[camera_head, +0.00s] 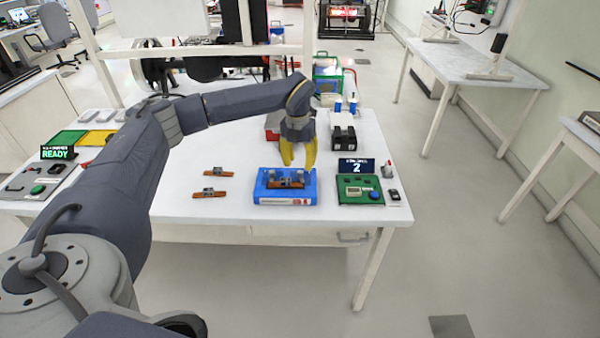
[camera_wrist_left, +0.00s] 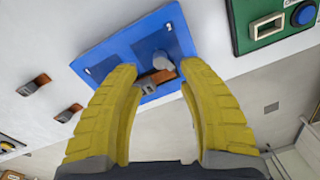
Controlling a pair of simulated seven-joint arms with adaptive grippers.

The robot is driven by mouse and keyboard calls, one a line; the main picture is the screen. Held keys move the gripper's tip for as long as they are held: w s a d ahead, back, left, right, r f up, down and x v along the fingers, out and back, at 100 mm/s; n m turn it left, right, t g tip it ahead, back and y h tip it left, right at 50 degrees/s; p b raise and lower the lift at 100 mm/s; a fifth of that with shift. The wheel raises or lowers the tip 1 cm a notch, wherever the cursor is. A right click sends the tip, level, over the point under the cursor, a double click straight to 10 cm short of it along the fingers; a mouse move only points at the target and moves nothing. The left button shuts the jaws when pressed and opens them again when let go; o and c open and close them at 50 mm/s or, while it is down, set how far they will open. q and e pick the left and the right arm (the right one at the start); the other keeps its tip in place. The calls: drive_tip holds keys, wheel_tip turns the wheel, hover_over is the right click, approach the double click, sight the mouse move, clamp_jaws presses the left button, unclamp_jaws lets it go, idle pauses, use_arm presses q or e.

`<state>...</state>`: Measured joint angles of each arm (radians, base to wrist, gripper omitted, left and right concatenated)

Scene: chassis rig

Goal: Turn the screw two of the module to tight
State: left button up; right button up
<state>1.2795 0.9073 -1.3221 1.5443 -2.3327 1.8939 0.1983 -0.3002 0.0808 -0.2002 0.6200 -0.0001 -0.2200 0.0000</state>
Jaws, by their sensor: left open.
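The module (camera_head: 290,183), a brown strip with grey parts, sits on the blue fixture (camera_head: 262,196) near the table's front edge. Grey knob-like screws stand at its two ends, the left one (camera_head: 270,174) and the right one (camera_head: 300,175); I cannot tell which is screw two. My left gripper (camera_head: 298,162) has yellow fingers, points down just above and behind the fixture, and is open and empty. In the left wrist view its fingers (camera_wrist_left: 160,80) spread on both sides of a grey screw (camera_wrist_left: 163,61), apart from it. My right gripper is not in view.
Two similar brown modules (camera_head: 218,172) (camera_head: 208,193) lie left of the fixture. A green panel (camera_head: 352,195) with a display reading 2 stands right. A black box (camera_head: 343,137) and a red box (camera_head: 272,126) are behind. A "READY" sign (camera_head: 58,153) is far left.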

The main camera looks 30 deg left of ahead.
sight(300, 171)
use_arm(q)
drive_tip(key=shift+f, duration=2.4)
clamp_jaws()
